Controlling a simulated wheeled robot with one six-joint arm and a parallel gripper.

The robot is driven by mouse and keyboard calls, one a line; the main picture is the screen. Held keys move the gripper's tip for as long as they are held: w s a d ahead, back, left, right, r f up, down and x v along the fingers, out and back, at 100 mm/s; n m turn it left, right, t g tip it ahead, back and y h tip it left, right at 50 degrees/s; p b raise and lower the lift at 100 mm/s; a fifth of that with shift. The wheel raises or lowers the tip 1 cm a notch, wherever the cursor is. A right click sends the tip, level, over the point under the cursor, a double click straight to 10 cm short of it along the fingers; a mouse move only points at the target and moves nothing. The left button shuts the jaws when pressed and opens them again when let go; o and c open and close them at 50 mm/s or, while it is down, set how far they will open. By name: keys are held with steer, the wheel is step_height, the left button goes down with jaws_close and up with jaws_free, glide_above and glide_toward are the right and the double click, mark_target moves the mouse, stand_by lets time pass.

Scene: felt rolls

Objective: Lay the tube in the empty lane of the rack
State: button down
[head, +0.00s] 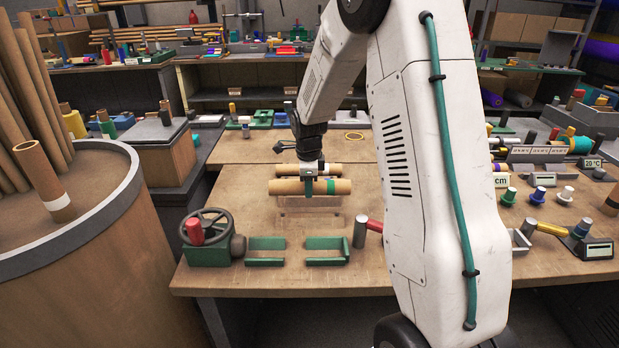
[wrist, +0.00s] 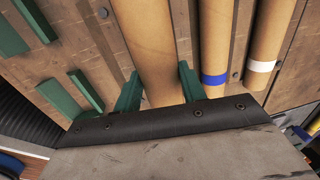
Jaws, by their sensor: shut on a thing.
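My gripper (head: 309,186) is shut on a plain brown cardboard tube (head: 284,187), held level across the picture, with a green band near its right end. In the wrist view the green fingers (wrist: 160,92) sit on either side of the tube (wrist: 145,40). The wooden rack (head: 310,206) is under it in the head view. In the wrist view a blue-banded tube (wrist: 214,40) and a white-banded tube (wrist: 270,40) lie side by side to the right of the held tube. The held tube lines up over the strip to their left; its height above the rack cannot be told.
Green brackets (head: 327,243) and a green handwheel vise (head: 208,238) stand at the table's front. A grey cylinder (head: 360,231) and a red-ended piece are to the right. A round bin (head: 80,225) with tubes is at left. The table behind the rack is fairly clear.

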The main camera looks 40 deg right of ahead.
steer(key=shift+f, duration=2.65)
steer(key=c, duration=0.7)
jaws_free()
steer(key=shift+c, duration=0.2)
steer(key=shift+s+f, duration=0.1)
steer(key=shift+f, duration=0.05)
steer(key=shift+s, duration=0.1)
steer(key=r, duration=0.8)
steer(key=shift+s+a+r, duration=0.1)
steer(key=shift+a, duration=0.15)
